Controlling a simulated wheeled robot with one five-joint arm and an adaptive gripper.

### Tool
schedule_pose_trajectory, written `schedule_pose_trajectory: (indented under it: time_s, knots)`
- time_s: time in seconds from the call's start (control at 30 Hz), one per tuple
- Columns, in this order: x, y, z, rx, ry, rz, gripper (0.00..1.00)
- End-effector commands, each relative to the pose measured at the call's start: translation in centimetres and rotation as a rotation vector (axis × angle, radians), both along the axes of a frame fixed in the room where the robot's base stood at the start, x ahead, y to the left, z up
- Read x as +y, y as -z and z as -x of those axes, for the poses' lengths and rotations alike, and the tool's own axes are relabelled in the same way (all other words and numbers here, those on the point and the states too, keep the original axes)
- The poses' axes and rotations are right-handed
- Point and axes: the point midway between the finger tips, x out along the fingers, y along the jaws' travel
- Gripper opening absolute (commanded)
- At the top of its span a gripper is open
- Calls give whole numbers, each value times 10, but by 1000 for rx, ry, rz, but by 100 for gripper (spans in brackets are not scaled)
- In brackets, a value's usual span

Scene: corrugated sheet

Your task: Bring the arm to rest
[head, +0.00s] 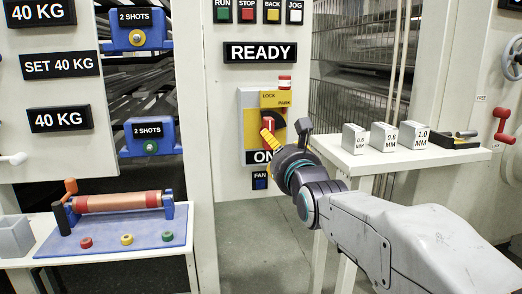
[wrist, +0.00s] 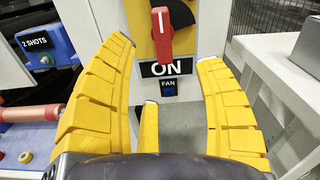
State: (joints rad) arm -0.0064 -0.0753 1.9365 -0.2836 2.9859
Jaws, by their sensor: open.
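My gripper (wrist: 170,85) is open, with its yellow fingers spread wide and nothing between them in the wrist view. In the head view my gripper (head: 272,138) is in front of the yellow switch panel, partly hidden behind my own wrist. The red switch handle (wrist: 162,32) points up and down above the ON label (wrist: 165,68) in the wrist view. The handle also shows in the head view (head: 268,126), close to the finger. Whether a finger touches it I cannot tell. My arm reaches in from the lower right.
A white shelf (head: 350,160) with several labelled gauge blocks (head: 384,136) stands right of my wrist. A blue tray (head: 120,238) with a copper roller (head: 118,202) is at the lower left. A READY sign (head: 260,53) is above. Grey floor (head: 250,240) shows below the panel.

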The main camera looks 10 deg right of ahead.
Motion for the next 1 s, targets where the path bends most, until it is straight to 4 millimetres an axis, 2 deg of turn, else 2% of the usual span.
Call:
schedule_pose_trajectory:
  time_s: [0.17,0.47,0.77,1.0]
  knots:
    - [0,-17,10,60,-5,146,64]
    - [-1,-43,52,281,-106,691,64]
    - [-2,-64,110,463,-357,1254,64]
    - [-3,-85,165,533,-661,1669,64]
